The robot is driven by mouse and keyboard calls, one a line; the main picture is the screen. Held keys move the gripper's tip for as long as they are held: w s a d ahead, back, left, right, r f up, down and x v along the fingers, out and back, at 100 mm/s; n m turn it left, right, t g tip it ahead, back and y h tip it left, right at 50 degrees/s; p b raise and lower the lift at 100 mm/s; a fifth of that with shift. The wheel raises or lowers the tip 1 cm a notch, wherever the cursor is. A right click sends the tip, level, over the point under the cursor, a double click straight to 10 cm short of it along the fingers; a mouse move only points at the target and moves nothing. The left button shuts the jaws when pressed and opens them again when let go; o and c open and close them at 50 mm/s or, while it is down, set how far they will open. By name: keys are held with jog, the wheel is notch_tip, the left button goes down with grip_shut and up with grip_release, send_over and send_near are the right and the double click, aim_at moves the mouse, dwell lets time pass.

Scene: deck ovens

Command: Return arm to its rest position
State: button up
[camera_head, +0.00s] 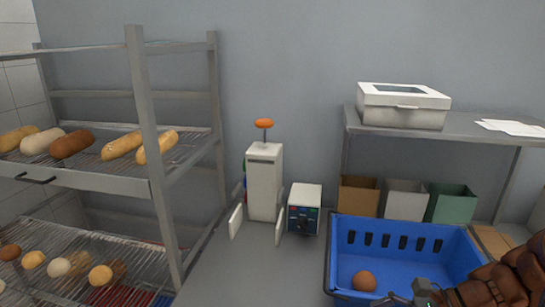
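My arm (505,282) shows at the lower right corner, brown and dark, reaching in over the right front of a blue crate (355,222). A grey part at its end, which looks like my gripper (425,292), is at the bottom edge of the view, by the crate's front side. The picture cuts it off, so its fingers and whether it is open or shut cannot be made out. A round brown roll (364,281) lies in the crate, left of the gripper and apart from it.
A rack (150,130) with long loaves and round rolls stands at the left. A white machine with an orange knob (264,180) and a small control box (304,208) stand mid-counter. Behind the crate, a shelf (465,124) bears a white box (403,105); bins stand below.

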jog(key=s+a+f+n+g+h+b, duration=0.35)
jog(key=s+a+n, duration=0.25)
jog(key=s+n, duration=0.25)
jog(key=s+d+f+n+h+b, duration=0.2)
jog(key=s+n+h, duration=0.5)
jog(key=s+n, duration=0.1)
jog(key=shift+d+f+n, duration=0.25)
jog(key=shift+d+n, duration=0.05)
jog(key=shift+n, duration=0.45)
